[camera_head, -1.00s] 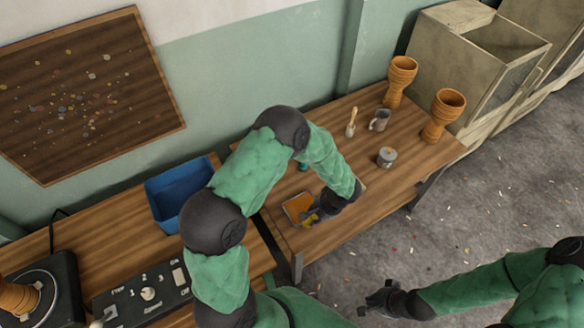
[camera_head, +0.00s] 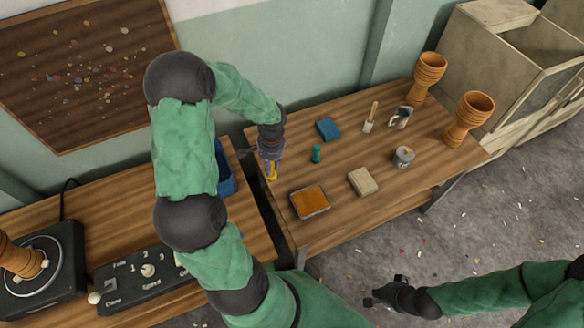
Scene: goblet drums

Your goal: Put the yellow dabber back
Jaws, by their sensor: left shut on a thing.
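The yellow dabber (camera_head: 272,172) is in my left gripper (camera_head: 270,158), which is shut on it. The gripper points down above the left edge of the right-hand table (camera_head: 350,230), near the gap between the two tables. Whether the dabber touches the tabletop I cannot tell. A teal dabber (camera_head: 316,153) stands upright to the right of it. A shallow tray with an orange-yellow pad (camera_head: 310,201) lies in front, near the table's front edge. My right gripper (camera_head: 372,294) hangs over the floor at the lower right, apart from everything; its fingers look spread.
A blue pad (camera_head: 327,129), a beige block (camera_head: 362,181), a brush (camera_head: 371,118), a mug (camera_head: 401,117) and a tin (camera_head: 404,157) stand on the right-hand table. Two goblet drums (camera_head: 429,78) (camera_head: 469,118) stand at its far right. A blue bin (camera_head: 225,170) is partly hidden behind my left arm.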

